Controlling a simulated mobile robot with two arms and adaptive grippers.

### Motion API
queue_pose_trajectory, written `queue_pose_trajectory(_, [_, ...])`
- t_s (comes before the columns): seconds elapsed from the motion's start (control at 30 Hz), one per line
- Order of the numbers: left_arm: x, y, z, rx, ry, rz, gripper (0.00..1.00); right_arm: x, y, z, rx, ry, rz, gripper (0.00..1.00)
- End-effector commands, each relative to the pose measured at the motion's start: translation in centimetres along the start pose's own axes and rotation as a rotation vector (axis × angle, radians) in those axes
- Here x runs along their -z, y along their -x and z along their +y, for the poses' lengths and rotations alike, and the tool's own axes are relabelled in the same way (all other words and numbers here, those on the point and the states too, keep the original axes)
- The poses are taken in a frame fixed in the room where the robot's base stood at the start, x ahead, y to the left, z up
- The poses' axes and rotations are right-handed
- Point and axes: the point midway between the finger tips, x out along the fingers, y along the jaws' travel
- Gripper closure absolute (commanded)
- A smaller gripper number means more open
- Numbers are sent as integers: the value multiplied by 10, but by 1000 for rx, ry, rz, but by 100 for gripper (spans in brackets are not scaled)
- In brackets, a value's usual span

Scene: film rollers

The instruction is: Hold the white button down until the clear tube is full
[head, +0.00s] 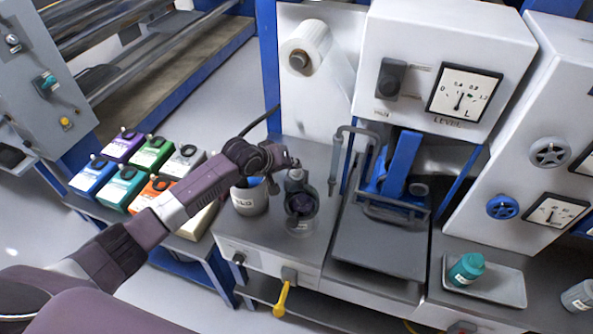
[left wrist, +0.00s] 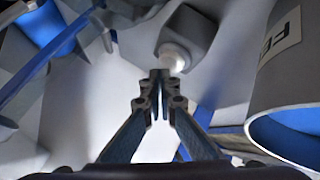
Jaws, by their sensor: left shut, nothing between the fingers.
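My left gripper (head: 285,165) reaches in from the left over the bench, just above a small clear vessel, seemingly the clear tube (head: 301,222). This stands under a grey nozzle and looks dark inside; its fill level cannot be told. In the left wrist view the gripper (left wrist: 159,77) is shut and empty. Its fingertips are at the lower left of a white domed button (left wrist: 175,58), set in a grey housing (left wrist: 188,34). Whether they touch the button cannot be told. In the head view the button cannot be made out behind the gripper. My right gripper is not in view.
A labelled white cup (head: 250,203) stands just left of the vessel; its blue inside shows in the left wrist view (left wrist: 297,135). A yellow-handled valve (head: 281,299) is on the bench front. A level gauge (head: 464,92), a teal bottle (head: 467,269) and several coloured boxes (head: 153,152) are around.

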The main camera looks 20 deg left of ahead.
Motion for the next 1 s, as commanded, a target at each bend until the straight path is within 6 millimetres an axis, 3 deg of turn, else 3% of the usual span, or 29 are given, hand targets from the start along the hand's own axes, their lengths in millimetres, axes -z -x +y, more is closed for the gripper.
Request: queue_pose_trajectory(1.0, [-5,-7,-5,0,1,0,100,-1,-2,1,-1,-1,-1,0])
